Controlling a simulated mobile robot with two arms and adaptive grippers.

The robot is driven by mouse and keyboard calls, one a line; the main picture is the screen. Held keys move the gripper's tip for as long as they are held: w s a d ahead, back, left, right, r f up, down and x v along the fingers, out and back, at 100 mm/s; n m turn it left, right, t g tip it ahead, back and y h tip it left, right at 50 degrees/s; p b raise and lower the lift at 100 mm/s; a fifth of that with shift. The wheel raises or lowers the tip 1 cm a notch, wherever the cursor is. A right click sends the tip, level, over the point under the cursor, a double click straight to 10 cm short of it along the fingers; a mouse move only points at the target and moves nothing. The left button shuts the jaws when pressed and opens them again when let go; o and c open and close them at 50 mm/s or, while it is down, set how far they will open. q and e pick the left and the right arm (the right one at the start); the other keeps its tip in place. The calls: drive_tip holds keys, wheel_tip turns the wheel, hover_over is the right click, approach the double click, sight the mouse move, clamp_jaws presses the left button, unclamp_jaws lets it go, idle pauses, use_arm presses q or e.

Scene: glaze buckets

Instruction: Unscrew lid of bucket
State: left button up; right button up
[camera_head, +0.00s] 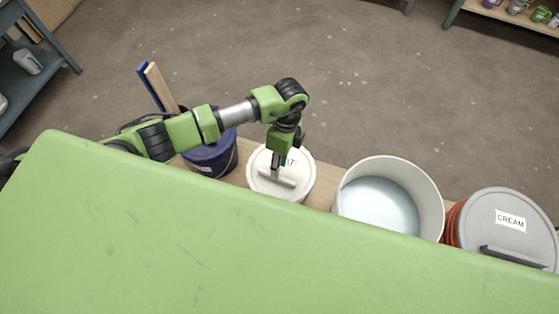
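A white bucket lid (262,185) with a raised bar handle (278,177) and a partly covered label lies in the middle of the row. My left gripper (279,163) points down over this lid, with its fingertips at the bar handle. The arm hides part of the lid and label, and I cannot tell whether the fingers are closed on the handle. My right gripper does not show.
A dark blue bucket (212,158) with sticks stands left of the lid. An open white bucket (388,205) with pale contents and an orange bucket with a grey lid (500,225) labelled CREAM stand right. My green body fills the foreground. Shelves (35,45) stand at the upper left.

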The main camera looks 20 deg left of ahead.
use_arm(q)
drive_tip(key=shift+b+x, duration=1)
drive_tip(key=shift+x, duration=1.15)
drive_tip(key=shift+s+f, duration=0.35)
drive_tip(key=shift+f, duration=0.1)
drive_tip(key=shift+c, duration=0.8)
